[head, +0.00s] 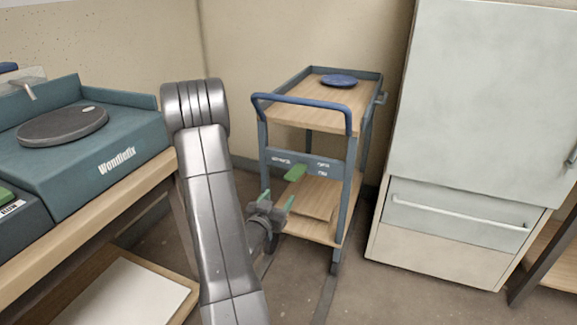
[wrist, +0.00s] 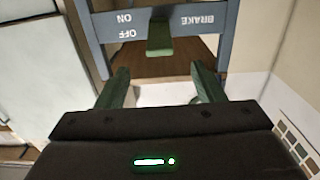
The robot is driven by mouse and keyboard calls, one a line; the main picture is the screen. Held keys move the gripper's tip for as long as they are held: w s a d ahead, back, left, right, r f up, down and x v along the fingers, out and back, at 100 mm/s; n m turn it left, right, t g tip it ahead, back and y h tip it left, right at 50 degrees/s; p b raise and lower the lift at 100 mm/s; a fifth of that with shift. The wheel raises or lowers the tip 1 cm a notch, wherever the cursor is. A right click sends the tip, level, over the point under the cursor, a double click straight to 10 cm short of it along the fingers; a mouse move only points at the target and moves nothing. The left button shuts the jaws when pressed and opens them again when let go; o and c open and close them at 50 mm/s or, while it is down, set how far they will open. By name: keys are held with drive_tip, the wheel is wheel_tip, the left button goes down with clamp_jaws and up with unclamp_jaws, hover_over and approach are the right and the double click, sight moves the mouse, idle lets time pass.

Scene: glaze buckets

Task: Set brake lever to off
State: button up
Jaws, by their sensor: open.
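The brake lever (head: 295,172) is a short green handle on the blue-grey end panel (head: 282,158) of a trolley. The panel carries BRAKE, OFF and ON labels. In the wrist view the lever (wrist: 159,46) sticks out from the panel between BRAKE and the OFF/ON labels, which appear upside down. I cannot tell for sure which setting it points to. My gripper (head: 277,200) is open, just in front of and below the lever in the head view. In the wrist view its green fingers (wrist: 162,88) stand apart either side of the lever's line, not touching it.
The trolley (head: 345,97) has a blue push handle (head: 300,101) above the panel and a blue plate (head: 339,80) on top. A pale cabinet (head: 485,100) stands at right. A bench with a teal pottery wheel (head: 110,150) is at left. Floor shows before the trolley.

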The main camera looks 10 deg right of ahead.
sight(298, 168)
drive_tip(key=b+x, duration=0.2)
drive_tip(key=x, duration=1.1)
drive_tip(key=shift+w+d, duration=0.2)
drive_tip(key=shift+d, duration=0.05)
drive_tip(key=shift+r, duration=0.1)
clamp_jaws()
